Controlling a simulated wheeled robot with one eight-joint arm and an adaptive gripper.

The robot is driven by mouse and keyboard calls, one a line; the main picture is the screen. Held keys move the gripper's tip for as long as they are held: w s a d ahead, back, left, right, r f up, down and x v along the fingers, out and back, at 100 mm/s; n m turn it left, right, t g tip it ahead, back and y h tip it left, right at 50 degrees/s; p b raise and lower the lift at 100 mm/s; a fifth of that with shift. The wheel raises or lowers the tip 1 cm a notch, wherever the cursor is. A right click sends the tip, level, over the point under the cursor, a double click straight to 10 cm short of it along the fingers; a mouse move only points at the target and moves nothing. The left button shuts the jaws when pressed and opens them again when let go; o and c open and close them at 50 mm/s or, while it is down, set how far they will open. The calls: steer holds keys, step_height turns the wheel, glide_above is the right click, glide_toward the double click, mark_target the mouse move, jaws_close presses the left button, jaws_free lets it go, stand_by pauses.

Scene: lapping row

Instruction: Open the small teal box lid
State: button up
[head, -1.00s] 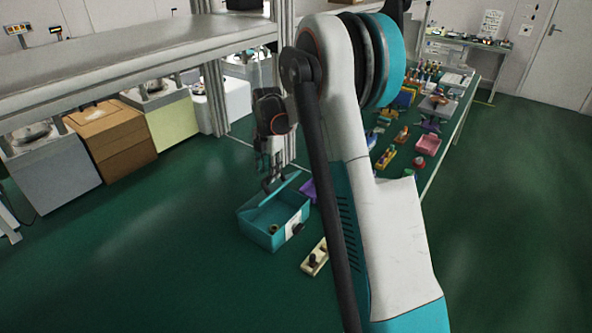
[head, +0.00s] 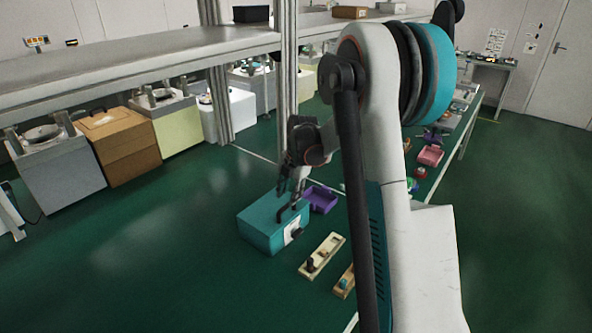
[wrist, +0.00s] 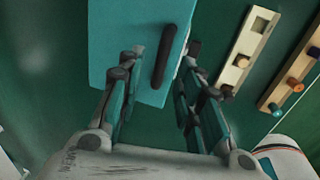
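A black bar handle (wrist: 163,57) sits on the lid. My gripper (head: 290,198) is above the lid, its fingers pointing down toward the handle. In the wrist view my gripper (wrist: 164,62) has its fingers apart, one on each side of the handle, with gaps between. I cannot tell whether the fingertips touch the lid.
A purple tray (head: 322,200) is just behind and right of the box. Wooden strips with pegs (head: 322,254) lie to its right. A metal shelf (head: 150,48) and its upright post (head: 287,90) stand behind. Green floor is open at left.

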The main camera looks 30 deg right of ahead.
step_height(320, 180, up, 10)
steer(key=s+p, duration=0.2)
steer(key=shift+d, duration=0.35)
steer(key=shift+f, duration=0.1)
